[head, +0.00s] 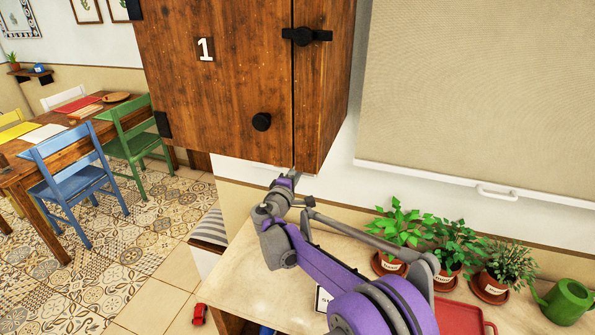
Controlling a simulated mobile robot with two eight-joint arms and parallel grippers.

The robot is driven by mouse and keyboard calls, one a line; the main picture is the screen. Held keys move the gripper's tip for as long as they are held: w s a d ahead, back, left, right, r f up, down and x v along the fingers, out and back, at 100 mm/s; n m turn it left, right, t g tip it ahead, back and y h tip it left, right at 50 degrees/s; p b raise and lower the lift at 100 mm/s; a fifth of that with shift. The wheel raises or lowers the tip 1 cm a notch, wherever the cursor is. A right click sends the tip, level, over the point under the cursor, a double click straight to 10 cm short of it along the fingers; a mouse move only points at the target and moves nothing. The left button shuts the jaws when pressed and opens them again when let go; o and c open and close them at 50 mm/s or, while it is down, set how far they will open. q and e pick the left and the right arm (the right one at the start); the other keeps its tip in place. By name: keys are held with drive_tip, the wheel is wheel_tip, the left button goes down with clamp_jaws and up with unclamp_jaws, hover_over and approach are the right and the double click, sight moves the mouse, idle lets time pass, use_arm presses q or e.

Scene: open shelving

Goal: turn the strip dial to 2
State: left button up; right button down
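I cannot make out a strip dial or its scale. My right gripper (290,177) is just below the bottom edge of the wooden cabinet (215,100), near its front corner. Its fingers are small and seen from behind, so I cannot tell whether they are open or touching anything. The cabinet door bears a white "1", a round black knob (262,121) and a black latch (306,36) at its right edge. A small white card (322,300) with dark lettering is mostly hidden behind my arm. My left gripper is not in view.
The counter (255,275) holds several potted herbs (453,245), a red tray (462,317) and a green watering can (566,301). A blind (480,90) hangs behind. A red toy car (200,314) is on the floor. A table with chairs stands at left.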

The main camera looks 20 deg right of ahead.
idle(0.3)
drive_tip(key=c, duration=0.5)
unclamp_jaws()
drive_tip(key=shift+c, duration=0.2)
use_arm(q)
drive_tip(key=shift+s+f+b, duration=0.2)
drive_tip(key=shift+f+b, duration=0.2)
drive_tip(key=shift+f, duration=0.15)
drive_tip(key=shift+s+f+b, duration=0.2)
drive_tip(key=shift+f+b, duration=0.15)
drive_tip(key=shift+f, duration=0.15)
use_arm(e)
drive_tip(key=v, duration=1)
drive_tip(key=shift+s+a, duration=0.25)
drive_tip(key=shift+s, duration=0.1)
